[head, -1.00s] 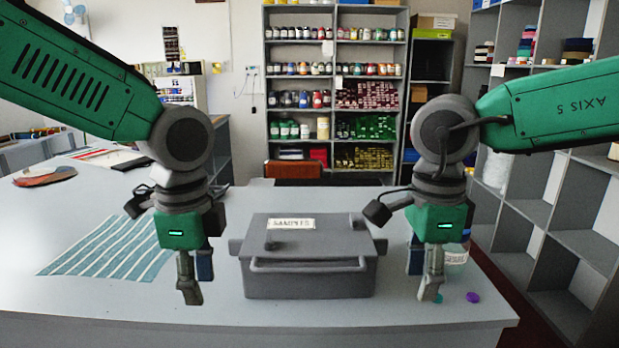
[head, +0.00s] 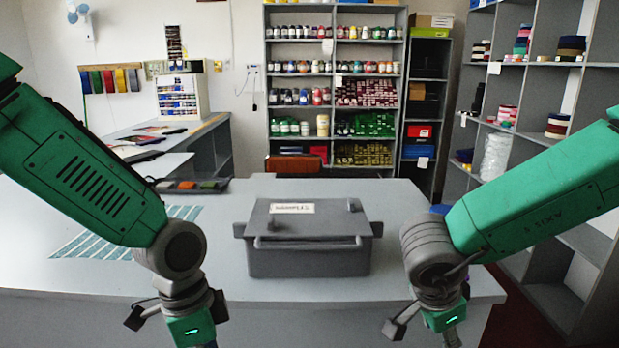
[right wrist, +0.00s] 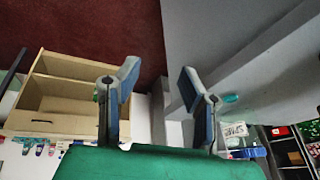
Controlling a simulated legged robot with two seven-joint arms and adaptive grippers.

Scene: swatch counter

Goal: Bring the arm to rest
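My left gripper (head: 192,330) hangs in front of the counter at the bottom edge of the head view. Its fingers are cut off by the frame, so its opening is hidden. My right gripper (head: 447,325) is low at the bottom right, in front of the counter's edge. The right wrist view shows its two fingers (right wrist: 158,82) spread apart with nothing between them. Both arms slope down and stand clear of the grey lidded box.
The grey box (head: 308,262), with a label and front bar handle, sits on the counter (head: 215,290). A striped cloth (head: 95,240) lies at left. Open shelving (head: 562,170) stands at right.

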